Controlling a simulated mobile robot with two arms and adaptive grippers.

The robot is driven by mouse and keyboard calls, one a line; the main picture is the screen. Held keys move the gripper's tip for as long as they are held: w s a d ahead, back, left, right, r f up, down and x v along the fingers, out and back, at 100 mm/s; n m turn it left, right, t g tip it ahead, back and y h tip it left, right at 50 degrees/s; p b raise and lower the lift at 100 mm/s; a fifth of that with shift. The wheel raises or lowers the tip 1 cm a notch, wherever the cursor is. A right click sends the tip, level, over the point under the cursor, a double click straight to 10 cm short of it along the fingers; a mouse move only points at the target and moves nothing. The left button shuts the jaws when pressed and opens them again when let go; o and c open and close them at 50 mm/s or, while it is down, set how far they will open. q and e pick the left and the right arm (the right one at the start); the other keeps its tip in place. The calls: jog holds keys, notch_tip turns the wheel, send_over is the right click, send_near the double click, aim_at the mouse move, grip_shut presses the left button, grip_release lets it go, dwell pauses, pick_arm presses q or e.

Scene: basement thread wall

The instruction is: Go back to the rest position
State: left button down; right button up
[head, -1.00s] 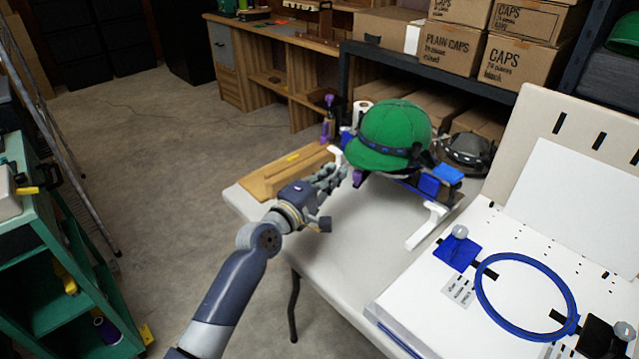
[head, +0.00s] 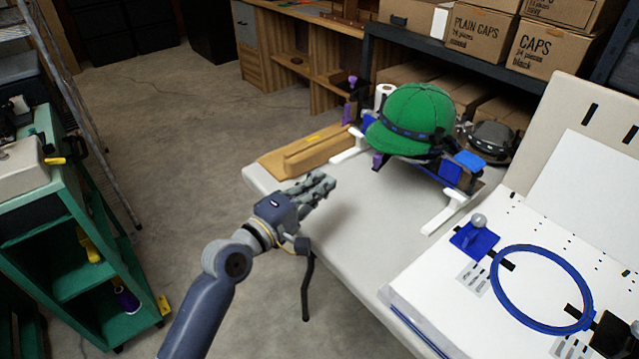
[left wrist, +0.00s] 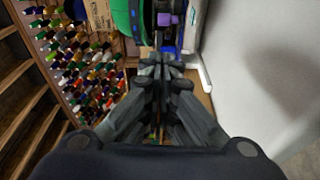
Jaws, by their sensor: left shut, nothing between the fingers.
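My left gripper (head: 322,189) is shut and empty. In the head view it hangs over the near left part of the white table (head: 352,218), apart from the cap. In the left wrist view its fingers (left wrist: 163,68) are together, with nothing between them. A green cap (head: 412,118) sits on a cap holder (head: 455,172) with blue parts and white feet, behind and to the right of the gripper. The cap's edge also shows at the top of the left wrist view (left wrist: 124,17). My right gripper is not in view.
A green cart (head: 85,235) stands at the left. The floor (head: 190,150) between cart and table is open.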

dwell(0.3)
pick_arm(q)
jog(key=s+a+f+m+g+y, duration=0.3)
jog(key=s+f+m, duration=0.1)
jog(key=s+f, duration=0.5)
jog(key=s+a+f+m+g+y, duration=0.45)
jog(key=s+a+f, duration=0.25)
jog(key=s+a, duration=0.4)
jog(key=s+a+f+m+g+y, duration=0.3)
jog(key=s+a+f+y, duration=0.35)
jog(key=s, duration=0.65)
notch_tip(320, 180, down, 28)
jog(key=s+a+h, duration=0.2)
jog(key=s+a+r+g+p, duration=0.1)
jog(key=s+a+g+p, duration=0.1)
jog(key=s+p, duration=1.3)
jog(key=shift+s+a, duration=0.45)
jog(key=shift+a, duration=0.2)
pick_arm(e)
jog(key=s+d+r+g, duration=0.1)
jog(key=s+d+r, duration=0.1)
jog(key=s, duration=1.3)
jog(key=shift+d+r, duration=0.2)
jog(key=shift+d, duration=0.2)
pick_arm(q)
jog(key=shift+r, duration=0.1)
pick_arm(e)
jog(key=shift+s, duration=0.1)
